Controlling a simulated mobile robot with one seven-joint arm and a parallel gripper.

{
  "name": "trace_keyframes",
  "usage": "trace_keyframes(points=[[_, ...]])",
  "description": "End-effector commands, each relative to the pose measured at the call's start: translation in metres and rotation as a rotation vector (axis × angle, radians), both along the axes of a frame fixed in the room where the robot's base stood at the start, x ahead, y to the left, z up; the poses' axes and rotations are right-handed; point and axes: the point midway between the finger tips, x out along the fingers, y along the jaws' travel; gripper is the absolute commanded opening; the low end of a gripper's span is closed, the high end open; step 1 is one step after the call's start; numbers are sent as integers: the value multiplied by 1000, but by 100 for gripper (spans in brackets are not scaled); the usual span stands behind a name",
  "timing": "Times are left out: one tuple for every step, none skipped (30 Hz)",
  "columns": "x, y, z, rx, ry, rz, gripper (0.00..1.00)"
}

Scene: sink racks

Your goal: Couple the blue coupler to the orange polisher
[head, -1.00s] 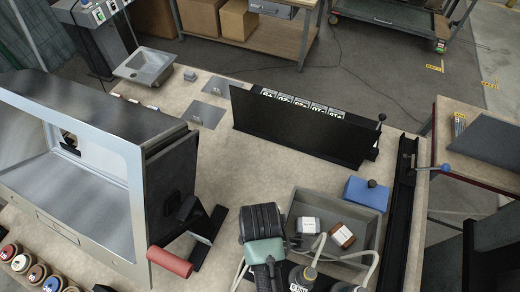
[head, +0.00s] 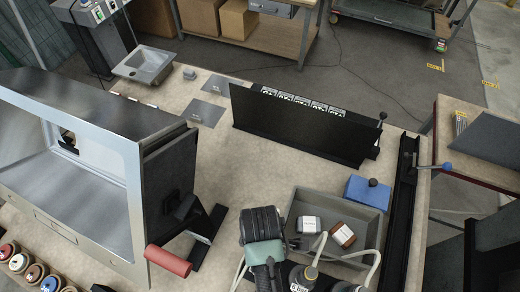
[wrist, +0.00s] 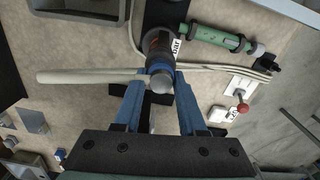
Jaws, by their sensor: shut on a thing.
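I cannot make out which piece is the blue coupler or the orange polisher. In the head view, black tools with pale hoses (head: 318,246) show at the bottom edge, partly cut off. My fingers cannot be made out there.
A grey bin (head: 376,224) holds two small boxes, with a blue block (head: 367,194) at its back edge. A black rack (head: 300,125) stands behind. A metal cabinet (head: 75,225) with a red handle (head: 168,261) is at left. The middle of the bench (head: 225,165) is clear.

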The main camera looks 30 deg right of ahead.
Motion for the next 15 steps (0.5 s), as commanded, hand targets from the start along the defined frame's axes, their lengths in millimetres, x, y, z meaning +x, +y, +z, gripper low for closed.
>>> trace_keyframes(points=[[0,0,-2,0,0,0,0],[0,0,-1,0,0,0,46],[0,0,-1,0,0,0,53],[0,0,-1,0,0,0,58],[0,0,-1,0,0,0,64],[0,0,-1,0,0,0,71],[0,0,-1,0,0,0,76],[0,0,-1,0,0,0,76],[0,0,-1,0,0,0,76],[0,0,-1,0,0,0,76],[0,0,-1,0,0,0,76],[0,0,-1,0,0,0,76],[0,0,-1,0,0,0,76],[0,0,-1,1,1,0,76],[0,0,-1,0,0,0,76]])
